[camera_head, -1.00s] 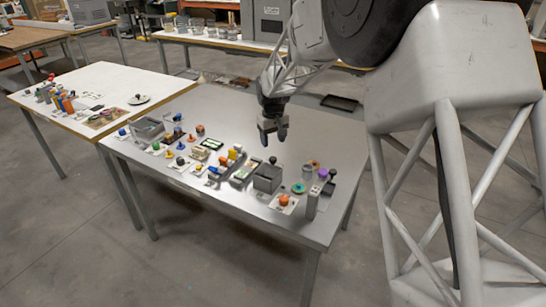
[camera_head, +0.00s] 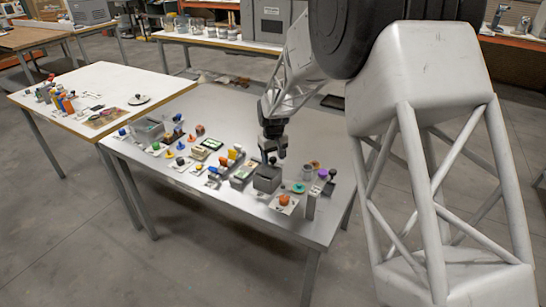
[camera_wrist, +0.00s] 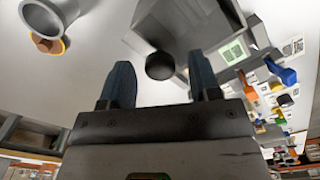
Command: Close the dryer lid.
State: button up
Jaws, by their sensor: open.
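The grey dryer box (camera_head: 267,179) stands near the right end of the metal table, with a black knob (camera_head: 272,160) at its top. In the wrist view the box (camera_wrist: 188,22) looks hollow, with angled grey walls; how far its lid stands open is unclear. The round black knob (camera_wrist: 160,67) shows at its near edge there. My gripper (camera_head: 281,154) is just above and right of the knob in the head view. In the wrist view my gripper (camera_wrist: 160,77) has its two dark fingers apart, with the knob seen beyond the gap between them. I cannot see any contact.
A grey cup (camera_head: 307,173), an orange knob (camera_head: 284,200) and a grey post (camera_head: 312,204) stand to the right and front. The table's back part (camera_head: 222,108) is clear.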

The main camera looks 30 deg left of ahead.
aim_at(270, 167)
grip_shut()
jog(key=shift+s, duration=0.9)
grip_release()
jog(key=shift+r, duration=0.15)
notch_tip(270, 167, up, 8)
jog(key=shift+f, duration=0.25)
dwell(0.4)
dwell(0.4)
